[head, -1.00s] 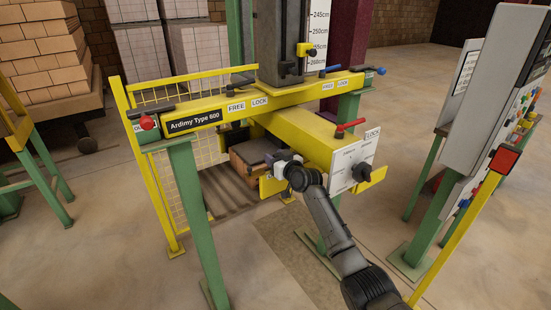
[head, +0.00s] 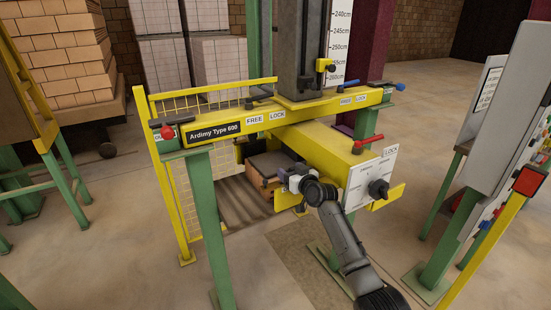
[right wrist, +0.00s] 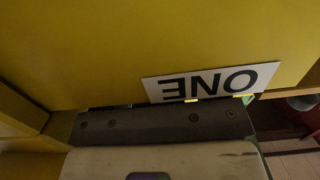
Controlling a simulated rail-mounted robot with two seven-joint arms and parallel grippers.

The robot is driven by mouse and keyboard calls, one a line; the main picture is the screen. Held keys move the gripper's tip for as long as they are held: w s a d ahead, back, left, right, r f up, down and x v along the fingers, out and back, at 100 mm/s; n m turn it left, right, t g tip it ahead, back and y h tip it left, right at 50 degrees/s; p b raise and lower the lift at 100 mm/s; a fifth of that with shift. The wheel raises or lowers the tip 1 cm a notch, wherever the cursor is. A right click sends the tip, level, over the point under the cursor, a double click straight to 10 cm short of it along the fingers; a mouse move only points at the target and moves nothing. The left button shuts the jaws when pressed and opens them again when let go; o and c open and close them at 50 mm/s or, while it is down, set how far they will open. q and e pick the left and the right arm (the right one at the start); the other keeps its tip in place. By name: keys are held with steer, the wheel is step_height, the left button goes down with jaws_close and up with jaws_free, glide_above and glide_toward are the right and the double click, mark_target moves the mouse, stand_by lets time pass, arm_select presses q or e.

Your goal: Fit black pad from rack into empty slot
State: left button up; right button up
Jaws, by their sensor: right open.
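My right gripper (head: 290,178) is beside the end of the yellow beam (head: 325,150), next to the white dial panel (head: 372,178). Its jaws are open; its fingertips are too small to make out. In the right wrist view, a dark bar with several round fasteners (right wrist: 165,124) lies across the lower part, above a beige surface (right wrist: 165,162). I cannot tell whether the bar is a pad or part of my gripper. A yellow wall with a "ONE" label (right wrist: 212,83) is close ahead. No black pad, rack or empty slot can be clearly made out. My left gripper is not in view.
A brown box with a grey top (head: 262,183) sits under the beam, close to my right gripper. The yellow crossbar (head: 310,112) with red and blue handles stands on green posts (head: 209,215). A grey control cabinet (head: 515,105) is at right. Open floor lies in front.

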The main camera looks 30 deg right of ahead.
step_height(320, 180, up, 17)
steer(key=p, duration=1.1)
steer(key=s+a+r+y+p, duration=0.1)
steer(key=s+a+r+p, duration=0.1)
steer(key=s+a+p, duration=0.4)
steer(key=s+a+r+n+p, duration=0.1)
steer(key=s+a+r+p, duration=0.2)
steer(key=a, duration=1.1)
steer(key=shift+s+a+r+y+p, duration=0.15)
steer(key=shift+s+a+y+p, duration=0.2)
steer(key=shift+s+p, duration=1.75)
steer(key=shift+s+b, duration=0.3)
steer(key=shift+b, duration=0.05)
steer(key=s+a+f+g+p, duration=0.1)
steer(key=s+f+g, duration=0.3)
steer(key=s, duration=0.9)
steer(key=s+a+f+n+g+p, duration=0.1)
steer(key=s+f+g+p, duration=0.3)
steer(key=s, duration=1)
steer(key=s+a+f+g+p, duration=0.3)
steer(key=s+f+g, duration=0.2)
steer(key=s, duration=0.9)
step_height(320, 180, down, 3)
steer(key=shift+r+n, duration=0.1)
steer(key=shift+n, duration=0.3)
